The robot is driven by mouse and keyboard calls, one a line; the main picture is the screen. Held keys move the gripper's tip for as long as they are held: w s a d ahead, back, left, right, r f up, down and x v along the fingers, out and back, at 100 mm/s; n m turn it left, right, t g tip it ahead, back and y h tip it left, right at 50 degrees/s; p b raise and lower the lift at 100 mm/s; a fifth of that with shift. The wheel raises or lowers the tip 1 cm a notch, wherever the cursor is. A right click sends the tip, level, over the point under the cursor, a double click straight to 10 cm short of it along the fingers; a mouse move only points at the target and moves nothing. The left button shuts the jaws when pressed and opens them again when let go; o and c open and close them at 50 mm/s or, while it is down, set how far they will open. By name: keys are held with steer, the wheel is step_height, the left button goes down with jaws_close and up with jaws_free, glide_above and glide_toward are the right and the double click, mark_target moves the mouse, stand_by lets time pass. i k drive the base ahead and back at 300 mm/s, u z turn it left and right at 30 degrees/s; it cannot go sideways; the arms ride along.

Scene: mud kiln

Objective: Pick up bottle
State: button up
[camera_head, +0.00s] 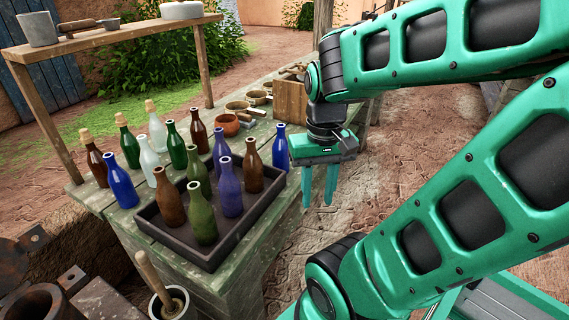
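Several bottles of brown, green, blue and clear glass stand upright on a wooden table (228,279). Some stand in a dark tray (213,258), among them a blue bottle (230,188), an olive green bottle (202,215), a brown bottle (170,198) and a brown bottle (252,167) at the right. A dark blue bottle (280,150) stands near the table's right edge. Corked bottles stand in the back left rows, such as a clear one (157,128). My gripper (318,200) hangs fingers down to the right of the bottles, beyond the table edge, empty. A gap shows between its fingers.
A raised wooden shelf (110,36) with stone vessels spans the table's back left. An orange bowl (226,125), metal pans (238,106) and a wooden box (291,101) stand farther back. A mortar with pestle (168,303) is at the front. Bare ground lies right of the table.

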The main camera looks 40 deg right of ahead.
mark_target(280, 158)
steer(key=z, duration=0.15)
steer(key=k, duration=1.15)
steer(key=z, duration=0.45)
steer(key=i, duration=1)
